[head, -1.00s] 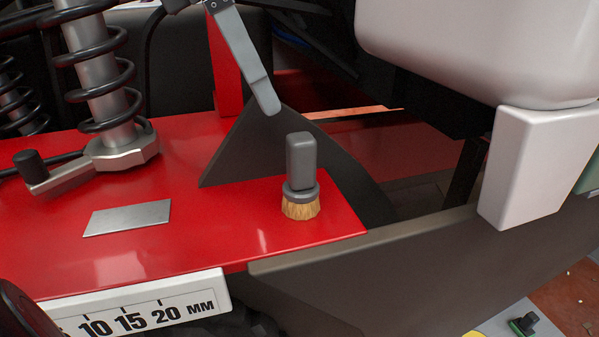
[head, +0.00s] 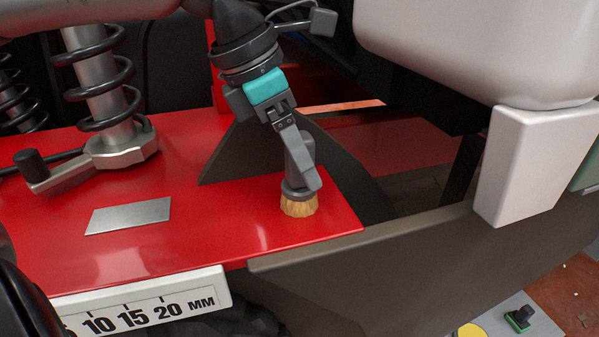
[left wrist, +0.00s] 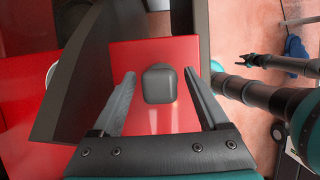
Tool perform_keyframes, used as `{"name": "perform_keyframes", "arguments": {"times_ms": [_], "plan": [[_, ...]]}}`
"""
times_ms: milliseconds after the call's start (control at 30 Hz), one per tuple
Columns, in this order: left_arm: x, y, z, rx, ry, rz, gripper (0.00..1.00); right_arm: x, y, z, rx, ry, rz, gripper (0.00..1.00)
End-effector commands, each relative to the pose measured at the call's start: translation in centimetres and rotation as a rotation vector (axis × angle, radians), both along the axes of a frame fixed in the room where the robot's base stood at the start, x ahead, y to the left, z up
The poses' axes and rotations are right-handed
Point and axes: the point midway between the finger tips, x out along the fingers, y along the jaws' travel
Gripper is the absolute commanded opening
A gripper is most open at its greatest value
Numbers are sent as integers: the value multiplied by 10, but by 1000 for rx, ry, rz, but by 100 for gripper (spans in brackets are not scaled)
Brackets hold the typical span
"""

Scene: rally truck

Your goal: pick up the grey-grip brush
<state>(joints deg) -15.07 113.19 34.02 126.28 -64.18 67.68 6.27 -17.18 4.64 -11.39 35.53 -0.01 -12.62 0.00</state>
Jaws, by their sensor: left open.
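The grey-grip brush (head: 299,207) stands upright on its tan bristles near the right corner of a red panel (head: 240,225). My left gripper (head: 310,185) is above it, open, with its fingers reaching down beside the grip. One finger hides part of the grip in the head view. In the left wrist view, the top of the brush (left wrist: 159,84) lies between the two spread fingers, with a gap on each side. A dark arm with a small forked end, apparently my right gripper (left wrist: 241,60), shows small at the right of that view. Its opening is unclear.
A dark triangular plate (head: 250,150) rises just behind the brush. A coil-spring shock absorber (head: 105,90) stands at the left, with a flat silver plate (head: 128,215) nearby. A white block (head: 525,165) hangs at the right. The red panel in front of the brush is clear.

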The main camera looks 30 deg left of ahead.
Motion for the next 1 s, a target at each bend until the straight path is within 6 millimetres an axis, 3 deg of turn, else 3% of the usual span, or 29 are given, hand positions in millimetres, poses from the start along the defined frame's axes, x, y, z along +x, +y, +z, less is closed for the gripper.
{"name": "perform_keyframes", "arguments": {"times_ms": [267, 900, 1000], "plan": [[1, -1, -3, 0, -1, 0, 78, 1, 0, 0, 0, -2, 1, 50], [1, -1, -2, 0, -1, 0, 7, 1, 1, 0, 1, -2, 2, 50], [1, -1, -2, 0, -1, 0, 0, 1, 1, 0, 1, -2, 2, 50]]}}
